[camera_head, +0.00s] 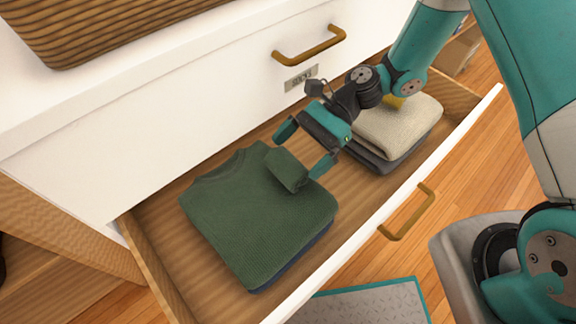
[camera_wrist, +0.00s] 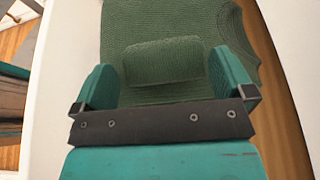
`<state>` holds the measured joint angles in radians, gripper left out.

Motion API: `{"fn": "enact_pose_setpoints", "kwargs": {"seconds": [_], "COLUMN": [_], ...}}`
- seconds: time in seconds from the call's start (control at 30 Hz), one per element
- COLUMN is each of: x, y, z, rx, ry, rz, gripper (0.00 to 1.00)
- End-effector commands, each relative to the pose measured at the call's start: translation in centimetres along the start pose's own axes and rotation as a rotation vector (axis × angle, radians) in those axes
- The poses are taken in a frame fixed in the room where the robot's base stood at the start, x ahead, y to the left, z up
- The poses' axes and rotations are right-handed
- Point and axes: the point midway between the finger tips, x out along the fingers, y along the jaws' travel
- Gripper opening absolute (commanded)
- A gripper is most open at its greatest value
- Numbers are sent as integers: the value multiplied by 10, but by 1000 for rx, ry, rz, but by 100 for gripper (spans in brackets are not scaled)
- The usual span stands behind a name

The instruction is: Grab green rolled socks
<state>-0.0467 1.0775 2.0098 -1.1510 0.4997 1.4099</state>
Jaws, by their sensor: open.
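The green rolled socks (camera_head: 287,169) lie on the right part of a folded green sweater (camera_head: 250,225) in the open drawer. In the wrist view the green rolled socks (camera_wrist: 165,63) show as a knitted roll on the sweater (camera_wrist: 125,25), ahead of and between my two fingers. My gripper (camera_head: 304,150) is open, with its teal fingers spread at either side of the roll. In the wrist view my gripper (camera_wrist: 166,84) has a finger at each end of the roll. I cannot tell whether either finger touches it.
The drawer (camera_head: 155,262) is pulled out below a closed drawer with a brass handle (camera_head: 309,46). Folded beige cloth (camera_head: 402,125) lies on dark cloth, with a yellow item (camera_head: 393,101) partly hidden behind my arm. A woven basket (camera_head: 110,25) stands on top.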

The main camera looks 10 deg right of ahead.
Motion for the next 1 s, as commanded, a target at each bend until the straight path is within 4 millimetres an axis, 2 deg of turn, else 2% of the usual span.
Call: {"fn": "enact_pose_setpoints", "kwargs": {"seconds": [0.1, 0.23, 0.53, 0.67, 0.7, 1.0], "x": [22, 38, 42, 42, 42, 41], "y": [-1, -1, -1, -1, -1, -1], "z": [-3, -2, -1, -1, -1, 1], "rx": [0, 1, 0, 0, 0, 0], "ry": [-1, -1, 0, 0, 0, 0], "rz": [5, 4, 1, 1, 1, 1], "gripper": [100, 100, 100, 70, 67, 67]}}
